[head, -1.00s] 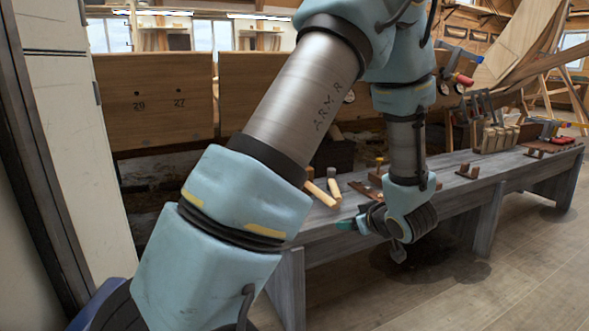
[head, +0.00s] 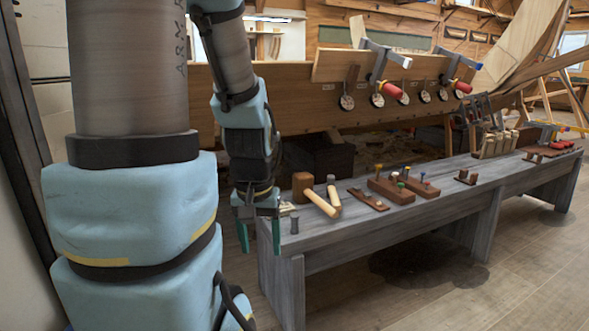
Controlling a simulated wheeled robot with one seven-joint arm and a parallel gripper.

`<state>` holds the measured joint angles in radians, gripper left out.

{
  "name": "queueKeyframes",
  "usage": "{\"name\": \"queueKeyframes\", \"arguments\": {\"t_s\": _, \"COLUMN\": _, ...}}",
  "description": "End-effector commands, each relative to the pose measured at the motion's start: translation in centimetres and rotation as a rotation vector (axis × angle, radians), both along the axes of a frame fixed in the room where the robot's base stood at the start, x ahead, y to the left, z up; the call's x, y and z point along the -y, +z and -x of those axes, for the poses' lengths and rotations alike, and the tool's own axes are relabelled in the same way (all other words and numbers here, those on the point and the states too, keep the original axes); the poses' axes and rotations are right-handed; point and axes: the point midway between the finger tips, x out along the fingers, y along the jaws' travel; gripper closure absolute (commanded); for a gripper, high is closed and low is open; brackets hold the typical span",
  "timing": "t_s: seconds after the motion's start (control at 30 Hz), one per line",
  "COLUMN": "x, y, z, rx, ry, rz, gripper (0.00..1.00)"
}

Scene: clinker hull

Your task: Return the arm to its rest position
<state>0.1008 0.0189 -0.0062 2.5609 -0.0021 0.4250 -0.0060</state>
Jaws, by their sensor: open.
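My arm fills the left of the head view, with its thick pale-blue links close to the camera. My gripper (head: 258,232) hangs pointing down at the left end of the grey bench (head: 345,243). Its two dark green-tipped fingers are apart, and I see nothing between them. The gripper is beside the bench's near left corner; whether it is over the top or just in front of it I cannot tell.
Two mallets (head: 317,202) lie near the bench's left end, close to my gripper. Wooden blocks with coloured pegs (head: 391,190) stand farther right. Clamps with red handles (head: 391,90) hang on the hull plank behind. The floor (head: 430,290) in front is clear.

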Motion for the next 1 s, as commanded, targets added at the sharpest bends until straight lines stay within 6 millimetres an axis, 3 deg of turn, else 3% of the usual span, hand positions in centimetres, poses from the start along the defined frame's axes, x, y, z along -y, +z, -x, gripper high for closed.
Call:
{"name": "queueKeyframes", "arguments": {"t_s": 0.03, "x": 0.0, "y": 2.2, "z": 0.0, "rx": 0.0, "ry": 0.0, "rz": 0.0, "gripper": 0.34}}
{"name": "queueKeyframes", "arguments": {"t_s": 0.27, "x": 0.1, "y": 8.2, "z": -0.1, "rx": 0.001, "ry": 0.0, "rz": 0.001, "gripper": 0.34}}
{"name": "queueKeyframes", "arguments": {"t_s": 0.8, "x": 0.1, "y": 25.1, "z": -0.1, "rx": 0.002, "ry": 0.0, "rz": 0.001, "gripper": 0.34}}
{"name": "queueKeyframes", "arguments": {"t_s": 1.0, "x": 0.1, "y": 29.8, "z": -0.1, "rx": 0.002, "ry": 0.0, "rz": 0.001, "gripper": 0.34}}
